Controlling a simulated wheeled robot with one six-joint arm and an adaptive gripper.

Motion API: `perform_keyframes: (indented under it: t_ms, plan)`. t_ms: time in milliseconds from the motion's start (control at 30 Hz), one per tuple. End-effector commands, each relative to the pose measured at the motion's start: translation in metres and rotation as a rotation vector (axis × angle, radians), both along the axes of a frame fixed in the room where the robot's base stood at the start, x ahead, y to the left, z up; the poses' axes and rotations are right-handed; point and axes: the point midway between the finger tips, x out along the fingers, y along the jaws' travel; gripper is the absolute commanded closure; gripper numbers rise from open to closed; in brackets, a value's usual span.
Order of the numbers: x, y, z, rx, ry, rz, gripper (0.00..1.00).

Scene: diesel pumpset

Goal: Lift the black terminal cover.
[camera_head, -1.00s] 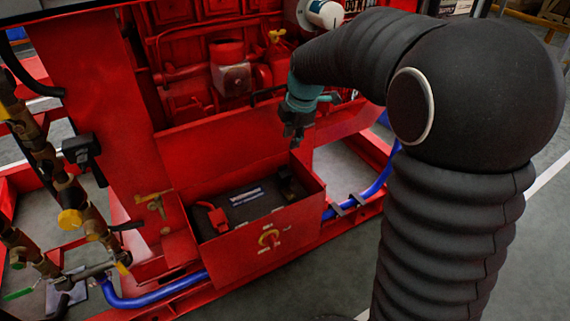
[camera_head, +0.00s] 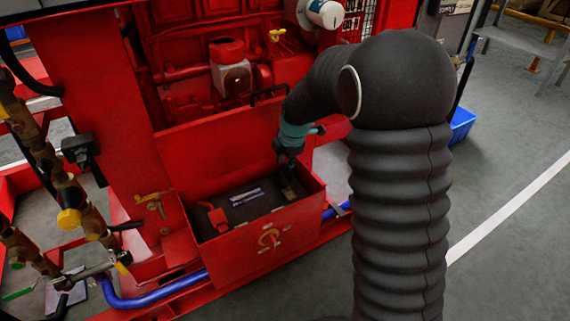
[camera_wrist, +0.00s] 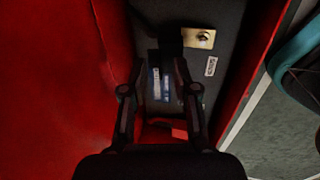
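The battery (camera_head: 250,208) lies in the red open-topped box, dark with pale labels on top. The black terminal cover (camera_wrist: 168,36) shows as a dark shape at the top of the wrist view, beside a small brass-coloured plate (camera_wrist: 199,38). In the head view the cover is hard to tell from my gripper (camera_head: 288,168), which is over the right end of the battery. In the wrist view my gripper (camera_wrist: 158,88) has its fingers apart, with nothing seen between them but the battery top below. I cannot tell whether it touches the cover.
A red terminal cover (camera_head: 214,217) sits at the battery's left end. The red box wall (camera_head: 268,240) rises around the battery, close to my gripper. The engine (camera_head: 225,75) stands behind. Brass valves and pipes (camera_head: 70,200) are at left.

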Motion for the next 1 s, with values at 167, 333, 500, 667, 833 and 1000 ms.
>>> perform_keyframes:
  t_ms: [167,333,500,667,833,1000]
  plan:
    - [0.0024,0.0012,-0.0093,0.0,0.0,0.0,0.71]
    - [0.0027,0.0014,-0.0105,0.0,0.0,0.0,0.71]
    - [0.0027,0.0013,-0.0102,0.0,0.0,0.0,0.86]
    - [0.0027,0.0013,-0.0101,0.0,-0.001,0.0,1.0]
    - [0.0027,0.0012,-0.01,0.0,0.0,0.0,1.0]
    - [-0.0019,0.0016,-0.0088,-0.008,0.014,0.001,1.0]
